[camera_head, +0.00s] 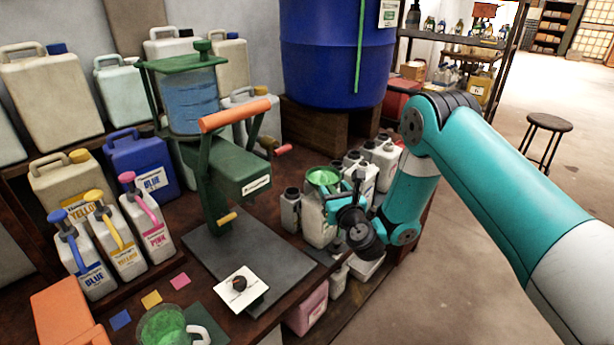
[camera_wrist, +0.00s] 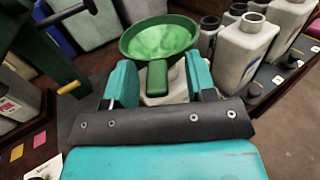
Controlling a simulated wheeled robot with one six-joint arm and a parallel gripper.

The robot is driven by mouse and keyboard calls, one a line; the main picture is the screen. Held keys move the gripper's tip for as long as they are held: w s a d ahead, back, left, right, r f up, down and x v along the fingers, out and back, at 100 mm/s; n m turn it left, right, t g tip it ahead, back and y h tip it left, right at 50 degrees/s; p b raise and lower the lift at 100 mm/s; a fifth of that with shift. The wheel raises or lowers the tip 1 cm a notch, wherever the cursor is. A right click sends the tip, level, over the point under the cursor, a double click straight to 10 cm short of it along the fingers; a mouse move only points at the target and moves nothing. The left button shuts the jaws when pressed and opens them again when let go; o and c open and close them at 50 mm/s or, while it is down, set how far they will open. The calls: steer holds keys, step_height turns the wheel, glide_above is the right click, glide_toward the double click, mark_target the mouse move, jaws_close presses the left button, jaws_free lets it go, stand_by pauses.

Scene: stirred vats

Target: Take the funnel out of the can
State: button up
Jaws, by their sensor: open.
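The green funnel (camera_head: 323,177) sits in the mouth of a pale can (camera_head: 317,222) on the bench, to the right of the green machine. In the wrist view the funnel's wide bowl (camera_wrist: 158,40) faces up toward the camera, and its green handle points toward my gripper (camera_wrist: 161,82). My gripper's teal fingers stand open, one on each side of the handle, with gaps showing on both sides. Whether the fingers reach along the handle at its height I cannot tell. In the head view my gripper (camera_head: 343,204) is right beside the can. The funnel's spout is hidden inside the can.
Several pale bottles (camera_head: 383,160) stand close behind and right of the can. The green machine (camera_head: 235,165) with an orange lever (camera_head: 235,116) rises to the left. A blue vat (camera_head: 335,50) stands behind. Open floor (camera_head: 480,240) lies to the right.

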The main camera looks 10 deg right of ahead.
steer(key=shift+w+d, duration=0.1)
steer(key=shift+a+f, duration=0.1)
steer(key=shift+a, duration=0.1)
steer(key=c, duration=0.4)
steer(key=shift+a, duration=0.1)
jaws_close()
